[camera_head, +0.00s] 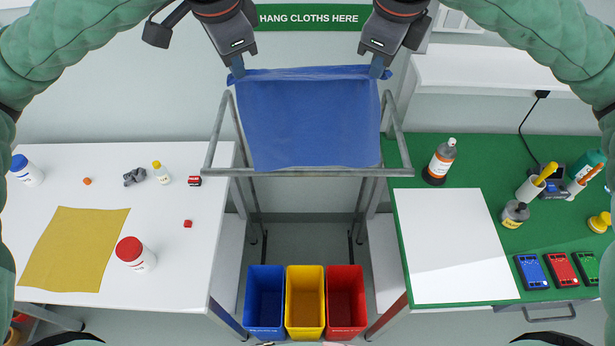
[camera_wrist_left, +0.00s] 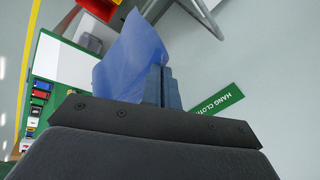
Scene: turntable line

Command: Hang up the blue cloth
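The blue cloth (camera_head: 308,122) hangs spread out between my two grippers, above the floor gap between the two tables. My left gripper (camera_head: 237,70) is shut on its upper left corner. My right gripper (camera_head: 377,69) is shut on its upper right corner. In the left wrist view the cloth (camera_wrist_left: 130,58) hangs from the closed fingers (camera_wrist_left: 161,88). A grey metal rack (camera_head: 225,172) stands below and around the cloth. The cloth's lower edge shows close to its front rail; I cannot tell whether they touch. The cloth hides part of the rack.
The "HANG CLOTHS HERE" sign (camera_head: 309,17) is on the wall behind. A yellow cloth (camera_head: 73,250) and small items lie on the white left table (camera_head: 180,280). Bottles and devices stand on the green right table (camera_head: 480,160). Blue, yellow and red bins (camera_head: 346,300) stand below.

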